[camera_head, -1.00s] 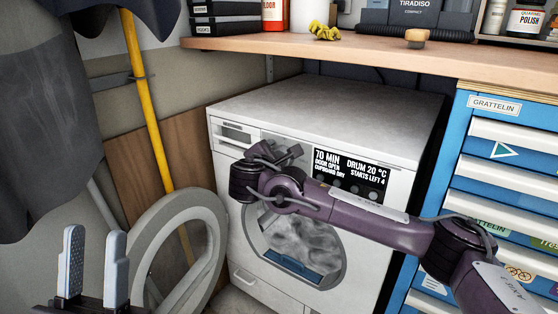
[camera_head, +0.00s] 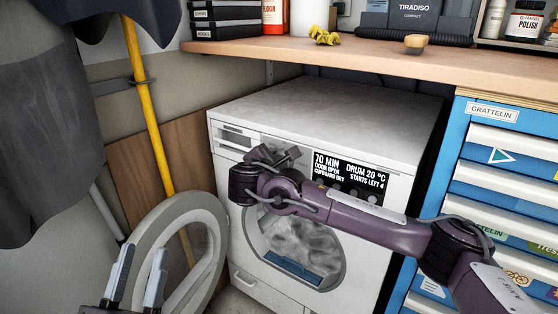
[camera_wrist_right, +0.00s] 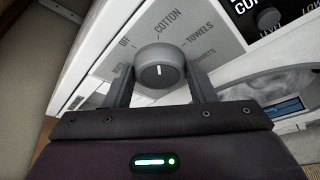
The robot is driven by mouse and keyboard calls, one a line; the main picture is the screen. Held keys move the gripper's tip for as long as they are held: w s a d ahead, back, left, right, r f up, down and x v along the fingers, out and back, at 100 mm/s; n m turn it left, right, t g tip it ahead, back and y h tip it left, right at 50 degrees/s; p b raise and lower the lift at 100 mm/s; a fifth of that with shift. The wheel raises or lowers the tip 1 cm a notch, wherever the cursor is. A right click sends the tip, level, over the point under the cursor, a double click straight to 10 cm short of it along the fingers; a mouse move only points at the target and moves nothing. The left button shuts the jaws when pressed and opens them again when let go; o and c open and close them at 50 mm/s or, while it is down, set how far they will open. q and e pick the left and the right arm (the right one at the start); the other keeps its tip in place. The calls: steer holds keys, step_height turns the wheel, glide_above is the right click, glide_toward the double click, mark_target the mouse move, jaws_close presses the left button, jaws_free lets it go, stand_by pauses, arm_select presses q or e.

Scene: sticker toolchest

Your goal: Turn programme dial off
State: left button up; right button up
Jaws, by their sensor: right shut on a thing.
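The programme dial (camera_wrist_right: 160,66) is a grey round knob on the washing machine's panel (camera_wrist_right: 215,50). Printed labels surround it, among them COTTON and TOWELS. Its white mark stands about upright in the right wrist view, roughly towards COTTON. My right gripper (camera_wrist_right: 162,84) is shut on the dial, one finger on each side. In the head view my right gripper (camera_head: 273,155) is at the machine's front (camera_head: 225,148), and its wrist hides the dial. My left gripper (camera_head: 138,275) is open and empty at the lower left, away from the dial.
The machine's round door (camera_head: 150,225) hangs open at the left, close to my left gripper. The display (camera_head: 348,174) is right of my right gripper. A wooden worktop (camera_head: 300,45) runs above the machine. A blue drawer cabinet (camera_head: 462,150) stands at the right.

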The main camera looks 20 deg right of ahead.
arm_select(q)
steer(key=s+f+g+y+p, duration=0.2)
steer(key=f+g, duration=0.4)
steer(key=f, duration=0.6)
steer(key=s+f+g+y+p, duration=0.1)
steer(key=s+f+g+y, duration=0.15)
steer(key=f+g, duration=0.75)
steer(key=s+a+f+g+y+p, duration=0.1)
steer(key=s+f+y+p, duration=0.1)
steer(key=s+f, duration=0.55)
steer(key=s+a+r+n+g+y+p, duration=0.1)
steer(key=a+n+g+y+p, duration=0.15)
steer(key=a+g+p, duration=0.4)
step_height(320, 180, down, 9)
steer(key=a+t+p, duration=0.2)
steer(key=shift+w+r, duration=0.2)
steer(key=shift+w, duration=0.1)
arm_select(e)
steer(key=shift+w+a+n+g+h, duration=0.15)
steer(key=shift+n+g+h, duration=0.25)
steer(key=shift+n+g, duration=0.8)
steer(key=shift+w+a+n+g+h, duration=0.1)
steer(key=shift+n+g+h, duration=0.4)
steer(key=shift+n, duration=1.2)
arm_select(q)
steer(key=shift+m, duration=0.25)
arm_select(e)
steer(key=o, duration=1)
steer(key=shift+r, duration=0.1)
steer(key=shift+c, duration=0.2)
